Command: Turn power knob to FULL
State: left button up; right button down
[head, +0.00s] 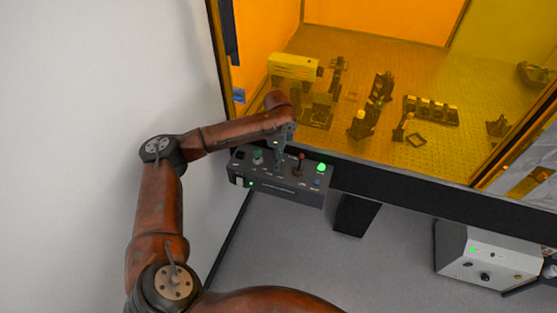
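A dark control box (290,193) sits at the front edge of the amber enclosure. My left gripper (278,166) points down onto the middle of its top panel. The gripper is small and dark here, and I cannot tell whether its fingers are open or shut. No power knob shows clearly; the panel spot under the gripper is hidden, and the labels are too small to read. My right gripper is not in view.
Behind the box, the amber enclosure holds a perforated optical table (340,55) with a yellow laser-like unit (293,66) and several dark mounts. A grey instrument box (485,262) stands at the lower right. The floor (385,275) between is clear.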

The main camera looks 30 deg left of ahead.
pick_arm(q)
jog(key=c, duration=0.7)
grip_shut()
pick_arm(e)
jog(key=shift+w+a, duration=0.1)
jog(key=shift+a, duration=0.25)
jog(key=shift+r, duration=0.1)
